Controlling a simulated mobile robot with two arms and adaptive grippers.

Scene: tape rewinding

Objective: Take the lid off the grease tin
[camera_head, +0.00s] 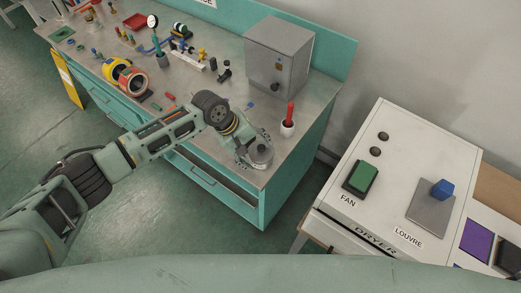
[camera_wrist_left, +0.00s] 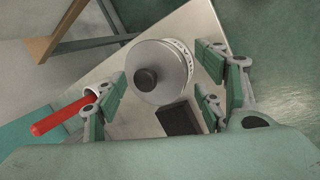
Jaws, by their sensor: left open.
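The grease tin (camera_wrist_left: 186,52) is a round metal tin near the corner of the bench. Its grey lid (camera_wrist_left: 165,88) sits on top, with a black knob (camera_wrist_left: 146,79) in the middle. In the head view the tin (camera_head: 262,158) stands at the bench's front right corner, partly covered by my gripper. My left gripper (camera_wrist_left: 160,98) is open, its green-padded fingers on either side of the lid in the wrist view. I see no clear contact with the lid. In the head view the left gripper (camera_head: 255,146) is over the tin. My right gripper is not in view.
A red-handled tool (camera_wrist_left: 65,114) stands in a white cup (camera_head: 287,130) close to the tin. A dark block (camera_wrist_left: 179,119) lies beside the tin. A grey cabinet (camera_head: 279,55) stands behind. The dryer panel (camera_head: 400,180) is to the right, across a gap.

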